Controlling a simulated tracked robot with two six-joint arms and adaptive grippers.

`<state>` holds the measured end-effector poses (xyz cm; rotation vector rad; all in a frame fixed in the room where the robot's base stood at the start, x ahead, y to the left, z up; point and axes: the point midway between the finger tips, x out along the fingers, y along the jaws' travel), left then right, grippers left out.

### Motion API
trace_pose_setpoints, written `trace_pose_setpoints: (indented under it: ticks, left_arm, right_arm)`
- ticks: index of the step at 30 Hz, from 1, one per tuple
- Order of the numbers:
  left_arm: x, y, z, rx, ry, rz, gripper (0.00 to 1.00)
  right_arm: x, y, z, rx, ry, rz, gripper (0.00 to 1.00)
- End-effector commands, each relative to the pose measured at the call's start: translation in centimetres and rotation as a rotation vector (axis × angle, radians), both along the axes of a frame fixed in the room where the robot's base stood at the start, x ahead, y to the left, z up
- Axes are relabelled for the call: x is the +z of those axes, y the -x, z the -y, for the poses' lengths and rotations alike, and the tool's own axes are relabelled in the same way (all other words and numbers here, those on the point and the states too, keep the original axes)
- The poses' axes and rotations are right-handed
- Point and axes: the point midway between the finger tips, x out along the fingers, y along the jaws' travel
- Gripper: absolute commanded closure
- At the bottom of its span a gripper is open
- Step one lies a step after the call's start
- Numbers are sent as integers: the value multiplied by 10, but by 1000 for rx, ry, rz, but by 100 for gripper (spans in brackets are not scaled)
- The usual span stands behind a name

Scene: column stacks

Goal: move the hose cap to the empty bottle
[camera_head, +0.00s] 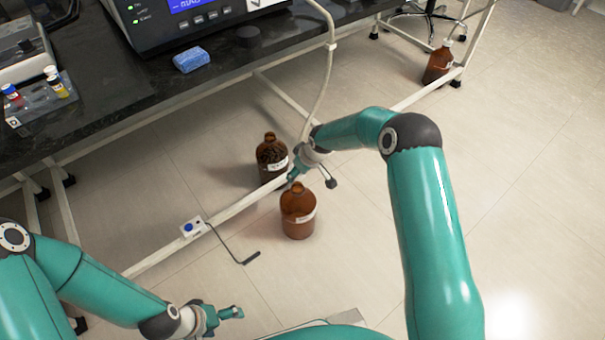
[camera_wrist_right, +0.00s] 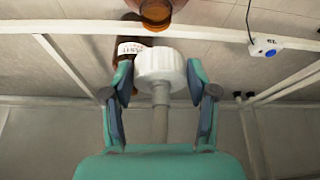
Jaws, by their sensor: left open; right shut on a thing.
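My right gripper (camera_wrist_right: 158,78) is shut on the white hose cap (camera_wrist_right: 160,62), with the hose (camera_wrist_right: 160,120) running back between the fingers. In the head view this gripper (camera_head: 299,172) is just above the front brown bottle (camera_head: 298,215), and the cap is hidden or too small to make out. A second brown bottle (camera_head: 271,160) with a white label stands behind and to the left. Both bottles are upright on the floor with uncapped necks; their fill is unclear. The right wrist view shows brown glass (camera_wrist_right: 157,12) beyond the cap, apart from it. My left gripper (camera_head: 230,313) is open and empty at the lower left.
A pale table rail (camera_head: 240,205) runs past the bottles and carries a blue-button box (camera_head: 194,227). The hose (camera_head: 327,80) hangs from an instrument (camera_head: 190,15) on the black bench. Another brown bottle (camera_head: 438,63) stands far right. Floor on the right is clear.

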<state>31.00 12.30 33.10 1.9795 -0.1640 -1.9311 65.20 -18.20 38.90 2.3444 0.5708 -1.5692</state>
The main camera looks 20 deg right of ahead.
Motion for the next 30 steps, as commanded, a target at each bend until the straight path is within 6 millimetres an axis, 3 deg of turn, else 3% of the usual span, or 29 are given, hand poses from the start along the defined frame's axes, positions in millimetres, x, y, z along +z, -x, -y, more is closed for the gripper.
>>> trace_pose_setpoints:
  ticks: [1,6,21,30]
  left_arm:
    - [0,0,0,0,0,0,16]
    - [-1,0,0,0,0,0,16]
    - [-21,0,0,0,0,0,16]
    - [-27,0,0,0,0,0,16]
  right_arm:
    - [-14,-4,1,18,0,-2,74]
    - [-35,-11,2,63,1,2,74]
    - [-68,-11,2,70,3,3,74]
    - [-73,-11,2,70,3,2,74]
